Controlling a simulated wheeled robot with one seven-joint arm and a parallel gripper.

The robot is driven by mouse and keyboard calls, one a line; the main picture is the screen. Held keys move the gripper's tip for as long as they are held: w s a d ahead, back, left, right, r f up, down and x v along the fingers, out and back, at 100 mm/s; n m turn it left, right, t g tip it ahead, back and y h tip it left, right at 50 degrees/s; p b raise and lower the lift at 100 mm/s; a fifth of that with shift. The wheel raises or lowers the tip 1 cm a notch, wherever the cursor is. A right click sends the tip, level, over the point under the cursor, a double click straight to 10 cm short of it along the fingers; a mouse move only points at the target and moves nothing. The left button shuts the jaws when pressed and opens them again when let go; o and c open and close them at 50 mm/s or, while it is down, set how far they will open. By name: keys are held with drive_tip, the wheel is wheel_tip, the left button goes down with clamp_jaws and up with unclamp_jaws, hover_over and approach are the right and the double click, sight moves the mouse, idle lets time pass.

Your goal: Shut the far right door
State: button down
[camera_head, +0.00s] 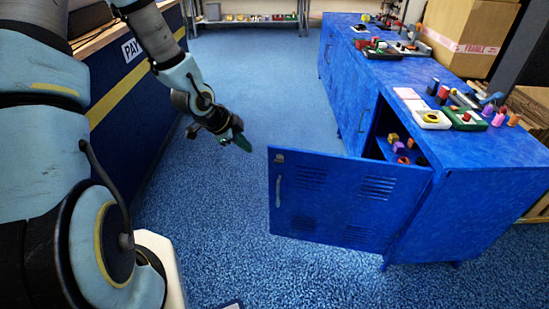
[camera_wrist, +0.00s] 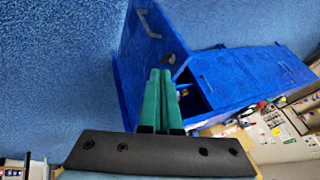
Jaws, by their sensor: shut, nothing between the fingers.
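The open door (camera_head: 335,200) is a blue metal panel with vent slots and a pale handle (camera_head: 278,190) near its free edge. It swings out from the near end of the long blue cabinet (camera_head: 480,205), standing wide open. Inside the opening, small coloured blocks (camera_head: 400,145) sit on a shelf. My gripper (camera_head: 242,142) is shut and empty, with green fingers, in the air left of and beyond the door's free edge. In the wrist view the shut fingers (camera_wrist: 160,75) appear in front of the open door (camera_wrist: 145,45) and the cabinet opening (camera_wrist: 195,98); contact is not visible.
The cabinet's other doors (camera_head: 345,90) look shut. Its top holds trays (camera_head: 430,118), blocks and tools. A dark blue counter (camera_head: 125,105) with a yellow stripe stands at left. Blue carpet (camera_head: 240,75) is clear between them. Cardboard boxes (camera_head: 465,35) stand behind the cabinet.

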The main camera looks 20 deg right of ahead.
sight(281, 156)
drive_tip(key=shift+m+h, duration=0.5)
drive_tip(key=shift+m, duration=0.3)
drive_tip(key=x, duration=0.4)
drive_tip(key=d+r+p+x, duration=0.1)
drive_tip(key=x, duration=0.4)
drive_tip(key=d+p+x, duration=0.1)
drive_tip(key=x, duration=0.3)
drive_tip(key=shift+w+d+r, duration=0.2)
drive_tip(key=shift+d, duration=0.1)
drive_tip(key=shift+w+d+f+g, duration=0.1)
drive_tip(key=shift+w+d+g, duration=0.2)
drive_tip(key=shift+w+d, duration=0.15)
drive_tip(key=shift+w, duration=0.1)
